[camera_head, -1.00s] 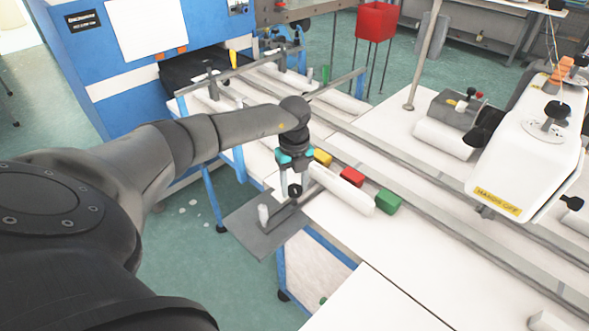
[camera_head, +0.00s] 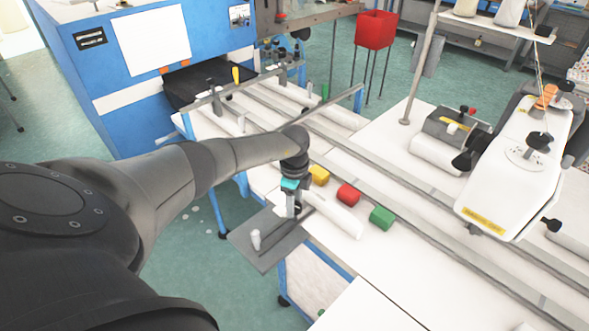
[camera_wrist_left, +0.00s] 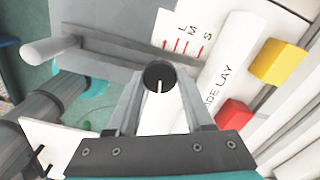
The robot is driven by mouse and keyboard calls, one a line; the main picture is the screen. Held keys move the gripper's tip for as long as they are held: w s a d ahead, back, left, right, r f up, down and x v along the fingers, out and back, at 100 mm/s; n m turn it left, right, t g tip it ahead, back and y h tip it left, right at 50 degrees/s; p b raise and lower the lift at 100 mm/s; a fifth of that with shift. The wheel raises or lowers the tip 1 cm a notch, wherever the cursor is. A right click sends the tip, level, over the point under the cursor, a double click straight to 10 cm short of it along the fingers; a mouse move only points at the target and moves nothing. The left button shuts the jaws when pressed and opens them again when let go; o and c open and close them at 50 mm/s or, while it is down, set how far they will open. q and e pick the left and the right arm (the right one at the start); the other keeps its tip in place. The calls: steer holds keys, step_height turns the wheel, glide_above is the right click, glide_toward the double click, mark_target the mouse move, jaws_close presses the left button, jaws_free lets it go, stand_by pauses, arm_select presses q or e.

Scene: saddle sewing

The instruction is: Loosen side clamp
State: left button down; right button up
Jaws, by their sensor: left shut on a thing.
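My left gripper (camera_head: 293,210) points down at the near corner of the white table. In the left wrist view my left gripper (camera_wrist_left: 160,80) is shut on a round dark knob (camera_wrist_left: 158,68) with a white pointer mark. The knob sits at the side clamp, beside a grey bar (camera_wrist_left: 118,48) on a grey plate (camera_wrist_left: 100,15). The plate also shows in the head view (camera_head: 268,255), with a short white post (camera_head: 255,239) on it. Next to the knob is a printed scale (camera_wrist_left: 184,38) marked L, M, S. My right gripper is not in view.
A white roll (camera_head: 335,215) lies right beside the gripper. Yellow (camera_head: 319,175), red (camera_head: 348,194) and green (camera_head: 381,217) blocks stand close by. Long rails cross the table. A white sewing machine head (camera_head: 515,170) stands to the right, a blue cabinet (camera_head: 85,85) behind.

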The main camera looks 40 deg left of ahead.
arm_select(q)
steer(key=shift+a, duration=0.15)
stand_by(0.4)
steer(key=shift+c, duration=1.4)
jaws_free()
steer(key=shift+r, duration=0.1)
step_height(320, 180, up, 15)
steer(key=p, duration=0.1)
steer(key=shift+p, duration=0.3)
